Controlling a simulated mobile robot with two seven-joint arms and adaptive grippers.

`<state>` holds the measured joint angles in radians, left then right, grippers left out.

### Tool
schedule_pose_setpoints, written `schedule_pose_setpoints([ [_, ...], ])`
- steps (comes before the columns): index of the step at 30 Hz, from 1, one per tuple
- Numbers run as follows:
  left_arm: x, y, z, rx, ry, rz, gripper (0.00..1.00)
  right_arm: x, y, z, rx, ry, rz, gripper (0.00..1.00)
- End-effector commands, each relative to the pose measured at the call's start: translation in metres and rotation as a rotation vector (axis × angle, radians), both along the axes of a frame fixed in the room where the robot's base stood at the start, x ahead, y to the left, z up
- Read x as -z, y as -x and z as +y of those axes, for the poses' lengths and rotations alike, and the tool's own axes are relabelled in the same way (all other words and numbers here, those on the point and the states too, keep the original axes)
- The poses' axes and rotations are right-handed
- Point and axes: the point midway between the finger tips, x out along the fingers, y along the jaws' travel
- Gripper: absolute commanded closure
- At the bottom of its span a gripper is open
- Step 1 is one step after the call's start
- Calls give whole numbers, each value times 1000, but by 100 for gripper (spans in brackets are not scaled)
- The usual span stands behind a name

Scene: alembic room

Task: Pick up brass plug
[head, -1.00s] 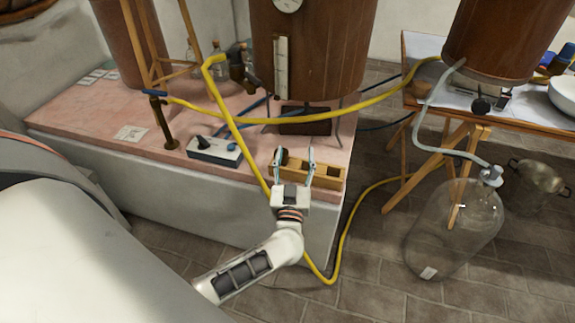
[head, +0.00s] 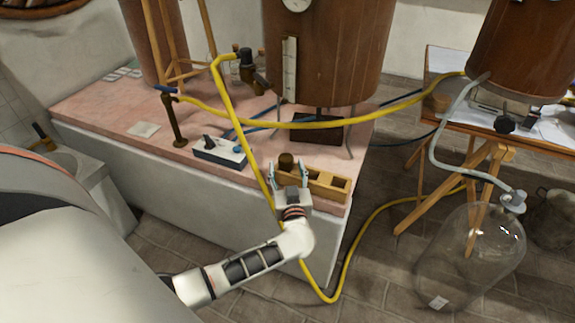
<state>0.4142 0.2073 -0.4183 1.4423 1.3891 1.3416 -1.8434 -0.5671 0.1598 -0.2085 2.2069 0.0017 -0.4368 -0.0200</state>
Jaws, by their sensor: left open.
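A small dark brown-brass cylinder, which looks like the brass plug (head: 286,160), stands upright at the left end of a wooden box (head: 328,184) near the front edge of the pink bench top. My left gripper (head: 290,170) is open, with its fingers pointing at the plug. In the head view the plug shows between the two fingertips. I cannot tell whether the fingers are beside it or still short of it. The gripper's body hides the plug's lower part and the box's left end. My right gripper is not in view.
A yellow hose (head: 240,130) crosses the bench and hangs to the floor just left of my left gripper. A blue-and-white switch box (head: 220,152) and a brass stand (head: 176,125) are to the left. A glass carboy (head: 470,255) stands on the floor at right.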

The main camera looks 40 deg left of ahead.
Motion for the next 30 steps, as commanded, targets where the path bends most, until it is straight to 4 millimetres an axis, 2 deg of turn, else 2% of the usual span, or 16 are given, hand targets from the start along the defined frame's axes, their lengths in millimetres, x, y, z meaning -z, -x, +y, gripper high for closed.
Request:
schedule_pose_setpoints([
  [1,8,-6,6,0,-3,7,47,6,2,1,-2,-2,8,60],
  [6,6,-21,19,0,-3,6,47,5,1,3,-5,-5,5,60],
  [15,2,-25,22,0,1,2,47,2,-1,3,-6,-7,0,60],
  [16,2,-25,22,0,0,1,53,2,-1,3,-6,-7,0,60],
  [18,2,-25,22,0,0,1,71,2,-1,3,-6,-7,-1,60],
  [21,2,-25,22,0,0,1,93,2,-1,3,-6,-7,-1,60],
  [30,0,-25,22,1,-1,1,93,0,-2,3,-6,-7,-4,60],
])
